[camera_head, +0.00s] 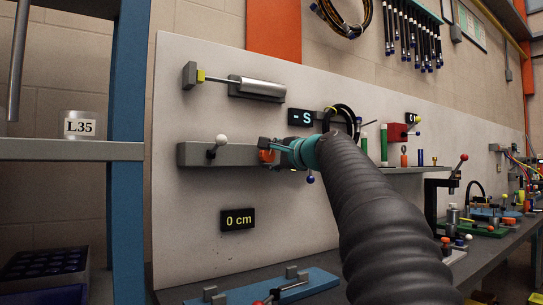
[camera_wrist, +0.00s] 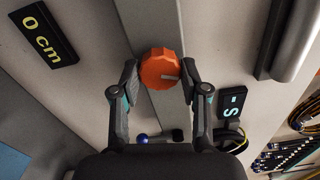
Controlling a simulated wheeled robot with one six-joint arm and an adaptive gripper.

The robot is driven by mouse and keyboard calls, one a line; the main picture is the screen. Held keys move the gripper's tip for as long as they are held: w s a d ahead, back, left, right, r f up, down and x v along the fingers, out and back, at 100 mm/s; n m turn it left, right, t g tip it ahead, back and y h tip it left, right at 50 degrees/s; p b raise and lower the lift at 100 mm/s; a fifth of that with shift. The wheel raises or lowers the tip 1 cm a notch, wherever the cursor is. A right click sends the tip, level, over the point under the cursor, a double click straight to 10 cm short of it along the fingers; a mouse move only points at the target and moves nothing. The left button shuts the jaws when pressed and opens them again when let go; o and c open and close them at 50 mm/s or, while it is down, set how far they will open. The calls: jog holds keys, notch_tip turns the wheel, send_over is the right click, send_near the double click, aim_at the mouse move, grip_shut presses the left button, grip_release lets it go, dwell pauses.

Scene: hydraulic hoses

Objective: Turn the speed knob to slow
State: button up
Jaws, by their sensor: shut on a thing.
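The speed knob (camera_wrist: 162,68) is orange and faceted, with a pale mark on its face that points to the right in the wrist view. It sits on a grey bar on the upright panel and also shows at the bar's right part in the head view (camera_head: 266,156). My gripper (camera_wrist: 160,78) is shut on the knob, one finger at each side. In the head view my gripper (camera_head: 272,150) reaches the knob from the right and partly covers it. The display (camera_head: 307,118) above reads "- S".
A white-balled lever (camera_head: 220,142) stands left of the knob on the grey bar (camera_head: 195,154). A blue-balled lever (camera_head: 310,179) is below my gripper. A display (camera_head: 237,219) reads "0 cm". A silver cylinder (camera_head: 258,88) is mounted above. The panel around the lower display is clear.

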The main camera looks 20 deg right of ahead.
jog(key=m, duration=0.3)
jog(key=shift+m, duration=2.3)
jog(key=shift+f, duration=0.1)
jog(key=o, duration=1.1)
jog(key=shift+o, duration=0.2)
